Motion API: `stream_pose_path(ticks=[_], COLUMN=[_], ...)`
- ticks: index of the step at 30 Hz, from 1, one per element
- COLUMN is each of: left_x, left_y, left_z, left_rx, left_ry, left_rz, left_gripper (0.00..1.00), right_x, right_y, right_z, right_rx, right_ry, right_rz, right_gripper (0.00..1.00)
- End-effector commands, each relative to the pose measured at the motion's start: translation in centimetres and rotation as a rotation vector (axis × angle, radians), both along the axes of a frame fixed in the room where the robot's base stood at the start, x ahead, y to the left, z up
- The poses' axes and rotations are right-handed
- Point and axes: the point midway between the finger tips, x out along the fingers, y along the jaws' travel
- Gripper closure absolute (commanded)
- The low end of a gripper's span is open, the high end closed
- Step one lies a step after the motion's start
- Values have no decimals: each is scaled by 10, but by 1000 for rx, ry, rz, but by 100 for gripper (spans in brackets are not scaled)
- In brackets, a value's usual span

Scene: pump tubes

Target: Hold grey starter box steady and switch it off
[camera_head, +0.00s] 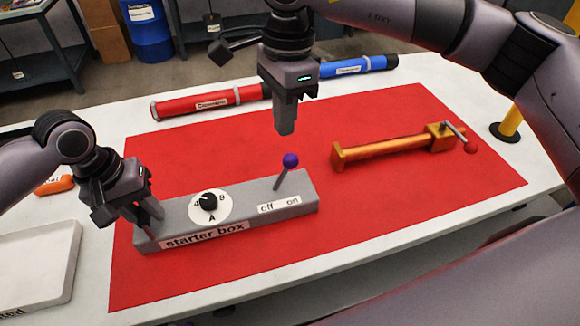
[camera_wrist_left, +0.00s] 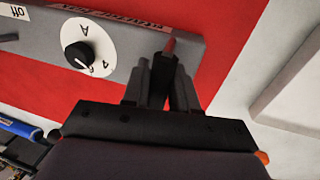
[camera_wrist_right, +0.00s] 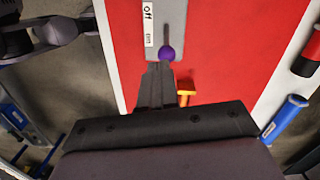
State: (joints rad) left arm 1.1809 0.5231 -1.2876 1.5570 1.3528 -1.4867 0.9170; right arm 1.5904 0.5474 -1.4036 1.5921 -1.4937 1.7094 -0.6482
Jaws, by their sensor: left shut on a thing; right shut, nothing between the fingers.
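The grey starter box (camera_head: 237,222) lies on the red mat, with a round dial (camera_head: 209,201) and "off" and "on" labels on top. Its lever with a purple knob (camera_head: 291,160) leans right, toward the "on" side. My left gripper (camera_head: 148,222) is shut on the left end of the box, which also shows in the left wrist view (camera_wrist_left: 125,28). My right gripper (camera_head: 285,130) is shut and empty, above the mat behind the lever and apart from it. The purple knob shows just beyond its fingertips in the right wrist view (camera_wrist_right: 168,53).
An orange clamp-like tool (camera_head: 390,146) with a red-knobbed handle lies on the mat (camera_head: 430,195), right of the box. A red tube (camera_head: 208,103) and a blue tube (camera_head: 352,67) lie along the back. A pale tray (camera_head: 35,268) is at the left. The mat's front right is clear.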

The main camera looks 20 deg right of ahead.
Motion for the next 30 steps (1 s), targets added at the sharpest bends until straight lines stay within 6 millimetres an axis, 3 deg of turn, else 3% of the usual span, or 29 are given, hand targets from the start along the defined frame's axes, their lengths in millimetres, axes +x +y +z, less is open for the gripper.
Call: stream_pose_path(ticks=[6,15,22,30], left_x=[0,0,0,0], left_y=[0,0,0,0], left_z=[0,0,1,1], left_rx=[0,0,0,0], left_ry=[0,-1,-1,-1], left_rz=[1,1,1,1], left_gripper=[100,100,100,100], right_x=[-27,-63,-81,-90], right_y=[41,87,105,106], right_z=[-26,-41,-39,-35], right_rx=[215,571,843,1138], right_ry=[91,181,208,190], right_rz=[114,214,221,156], right_gripper=[100,100,100,100])
